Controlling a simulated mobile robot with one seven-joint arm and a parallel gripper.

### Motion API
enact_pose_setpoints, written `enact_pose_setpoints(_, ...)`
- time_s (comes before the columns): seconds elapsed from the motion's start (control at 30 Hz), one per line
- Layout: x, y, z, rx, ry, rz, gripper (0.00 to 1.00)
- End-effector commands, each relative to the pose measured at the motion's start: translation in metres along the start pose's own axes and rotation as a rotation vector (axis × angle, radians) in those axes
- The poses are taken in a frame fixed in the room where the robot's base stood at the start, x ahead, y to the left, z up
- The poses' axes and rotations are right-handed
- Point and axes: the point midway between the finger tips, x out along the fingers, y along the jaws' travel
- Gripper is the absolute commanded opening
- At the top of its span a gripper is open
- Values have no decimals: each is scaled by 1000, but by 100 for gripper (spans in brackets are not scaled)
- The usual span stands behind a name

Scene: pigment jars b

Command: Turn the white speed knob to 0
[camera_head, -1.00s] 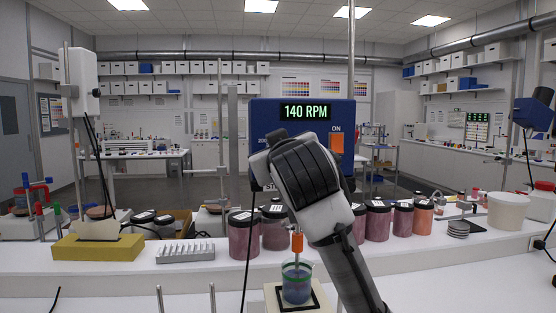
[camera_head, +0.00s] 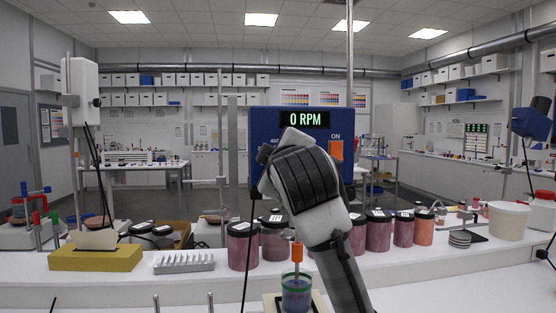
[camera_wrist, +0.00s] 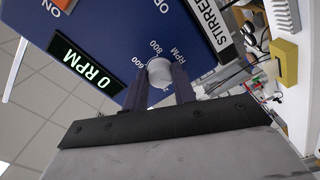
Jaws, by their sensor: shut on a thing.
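The blue stirrer unit (camera_head: 268,118) stands upright ahead of my arm. Its display (camera_head: 304,120) reads 0 RPM, and it reads the same in the wrist view (camera_wrist: 86,68). The white speed knob (camera_wrist: 159,72) is on the blue panel beside the printed RPM scale. My gripper (camera_wrist: 161,82) is shut on the knob, with one dark finger on each side of it. In the head view my wrist and arm hide the knob and the fingertips.
An orange switch (camera_head: 336,150) is right of my wrist, under ON. A beaker of blue liquid (camera_head: 296,293) stands below the stirrer. Several pigment jars (camera_head: 242,246) line the bench on both sides of my arm. A yellow block (camera_head: 96,258) is at the left.

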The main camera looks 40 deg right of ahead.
Motion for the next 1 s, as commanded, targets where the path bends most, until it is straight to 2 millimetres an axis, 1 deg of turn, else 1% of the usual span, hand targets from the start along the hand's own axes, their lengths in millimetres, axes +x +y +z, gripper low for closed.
enact_pose_setpoints(0.53, 0, 0, -1, -29, 1, -1, 4)
enact_pose_setpoints(0.57, 0, 0, -1, -29, 1, -1, 28)
enact_pose_setpoints(0.7, 0, 0, -1, -28, 1, -1, 46)
enact_pose_setpoints(0.73, 0, 0, 0, -28, 1, -1, 49)
enact_pose_setpoints(1.0, -1, 0, 0, -27, 1, 0, 49)
